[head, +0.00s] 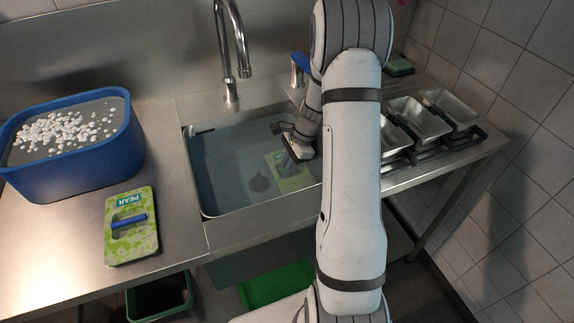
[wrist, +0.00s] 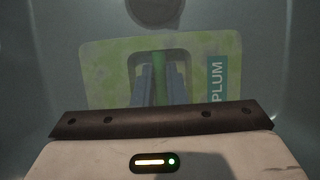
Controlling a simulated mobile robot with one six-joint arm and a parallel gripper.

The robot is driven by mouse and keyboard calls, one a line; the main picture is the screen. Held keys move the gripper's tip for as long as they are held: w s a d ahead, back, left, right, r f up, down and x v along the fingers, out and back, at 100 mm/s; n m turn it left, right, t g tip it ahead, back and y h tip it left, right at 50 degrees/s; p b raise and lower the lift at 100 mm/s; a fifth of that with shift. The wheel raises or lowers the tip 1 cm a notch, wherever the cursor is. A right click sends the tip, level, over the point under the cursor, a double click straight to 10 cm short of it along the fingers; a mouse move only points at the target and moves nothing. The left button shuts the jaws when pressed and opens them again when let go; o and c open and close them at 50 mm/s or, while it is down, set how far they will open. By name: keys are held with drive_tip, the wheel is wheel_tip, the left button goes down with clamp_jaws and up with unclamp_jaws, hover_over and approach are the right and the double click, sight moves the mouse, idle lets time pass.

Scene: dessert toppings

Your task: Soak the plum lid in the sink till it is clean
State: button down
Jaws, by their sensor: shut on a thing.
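The plum lid (wrist: 114,66) is green-patterned with a teal PLUM label, seen in the wrist view. In the head view the lid (head: 294,183) lies under the water in the sink (head: 215,214), partly hidden by my arm. My gripper (wrist: 160,82) is shut on the lid's handle in its recessed middle; it also shows in the head view (head: 287,163). The lid looks hazy through the water, so I cannot tell whether any dirt is on it.
A blue tub (head: 75,163) with white pieces stands on the left counter. A PEAR lid (head: 131,241) with a blue handle lies in front of it. The tap (head: 241,60) rises behind the sink. Metal trays (head: 418,121) stand in a rack at right.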

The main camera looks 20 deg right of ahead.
drive_tip(key=c, duration=1.4)
unclamp_jaws()
wheel_tip(320, 180, up, 16)
drive_tip(key=p, duration=1.2)
